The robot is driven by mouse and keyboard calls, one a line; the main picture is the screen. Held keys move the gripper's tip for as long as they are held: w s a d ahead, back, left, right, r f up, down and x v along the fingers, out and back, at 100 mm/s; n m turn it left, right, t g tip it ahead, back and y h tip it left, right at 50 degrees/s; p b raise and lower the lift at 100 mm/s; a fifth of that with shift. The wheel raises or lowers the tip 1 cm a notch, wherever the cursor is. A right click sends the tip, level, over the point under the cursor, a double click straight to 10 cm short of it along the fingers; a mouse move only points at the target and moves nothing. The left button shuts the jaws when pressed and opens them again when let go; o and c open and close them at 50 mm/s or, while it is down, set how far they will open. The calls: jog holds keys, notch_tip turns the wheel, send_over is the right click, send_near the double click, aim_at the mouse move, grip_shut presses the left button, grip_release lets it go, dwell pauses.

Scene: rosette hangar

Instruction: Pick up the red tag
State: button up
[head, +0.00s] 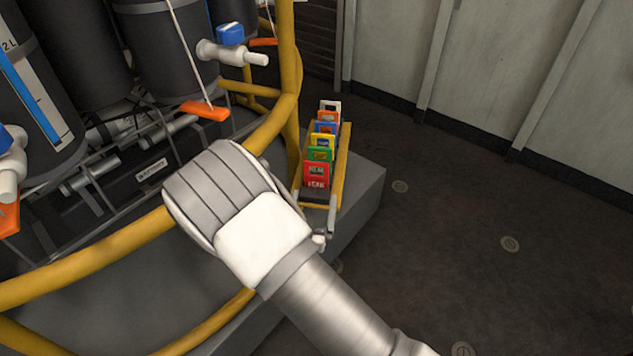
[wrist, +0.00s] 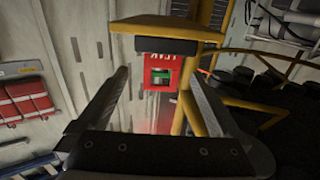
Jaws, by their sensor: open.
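The red tag (head: 316,178) is the front one of a row of coloured tags in a small yellow rack (head: 341,160) in the head view. In the wrist view the red tag (wrist: 149,79) faces me, with a window in its middle that shows green and white. My gripper (wrist: 157,85) is open, with one finger to the left and one to the right of the tag. The tag appears ahead of or between the fingertips; I cannot tell the depth. I see no contact.
Behind the red tag stand green, yellow, blue, orange and white tags (head: 330,106). The rack is on a grey ledge (head: 358,200). Yellow tube rails (head: 290,75) and dark cylinders (head: 70,55) crowd the left. Open floor (head: 450,220) lies to the right.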

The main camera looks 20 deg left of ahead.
aim_at(316, 180)
jog(key=w, duration=0.2)
jog(key=w+a+b, duration=0.1)
jog(key=w, duration=0.2)
jog(key=w+b, duration=0.1)
jog(key=w, duration=0.1)
jog(key=shift+w+a, duration=0.25)
jog(key=c, duration=1.2)
